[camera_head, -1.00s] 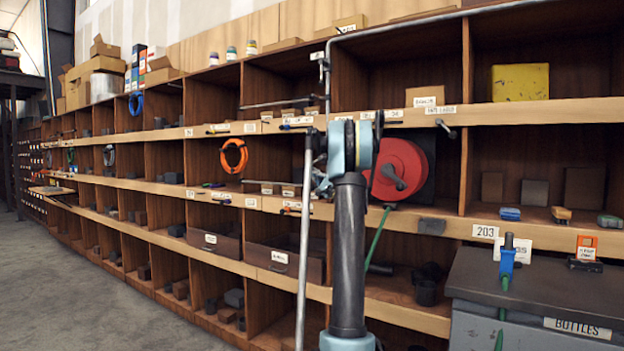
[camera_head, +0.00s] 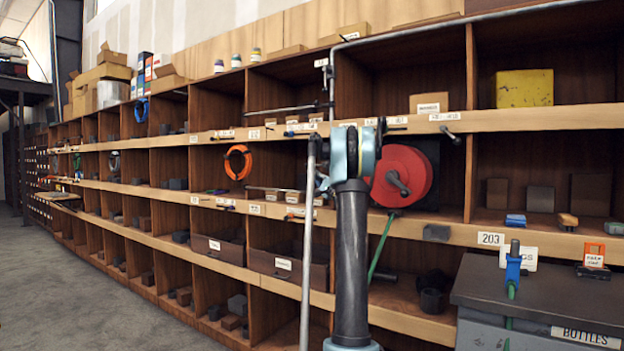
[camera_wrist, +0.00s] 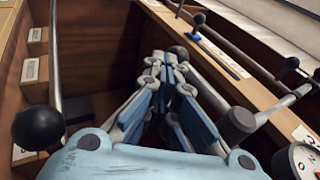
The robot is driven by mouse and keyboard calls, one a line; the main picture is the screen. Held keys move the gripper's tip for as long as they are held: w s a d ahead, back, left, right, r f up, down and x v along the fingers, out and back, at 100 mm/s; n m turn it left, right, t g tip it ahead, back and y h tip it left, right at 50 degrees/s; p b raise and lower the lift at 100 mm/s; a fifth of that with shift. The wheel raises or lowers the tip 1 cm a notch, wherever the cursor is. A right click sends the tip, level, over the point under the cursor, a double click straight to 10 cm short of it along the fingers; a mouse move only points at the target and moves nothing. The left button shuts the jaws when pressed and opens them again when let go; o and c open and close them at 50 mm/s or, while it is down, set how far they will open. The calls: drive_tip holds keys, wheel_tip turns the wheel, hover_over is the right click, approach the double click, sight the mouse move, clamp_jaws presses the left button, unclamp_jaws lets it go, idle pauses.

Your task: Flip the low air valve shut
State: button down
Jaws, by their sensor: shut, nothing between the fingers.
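In the wrist view my gripper (camera_wrist: 172,68) points away into a wooden shelf bay, its fingers together with nothing between them. Another black ball knob (camera_wrist: 38,127) is close to the camera at left. A round gauge (camera_wrist: 303,162) is cut off at the lower right. I cannot tell which lever is the low air valve. In the head view my arm hides the gripper.
The shelf wall (camera_head: 270,203) fills the head view. A red reel (camera_head: 402,176) is right of my arm, and a grey bottles bin (camera_head: 540,300) stands at lower right. A vertical grey pipe (camera_head: 307,240) stands just left of the arm. Open floor (camera_head: 85,275) lies at left.

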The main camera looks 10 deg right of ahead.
idle(0.3)
drive_tip(key=v, duration=1.2)
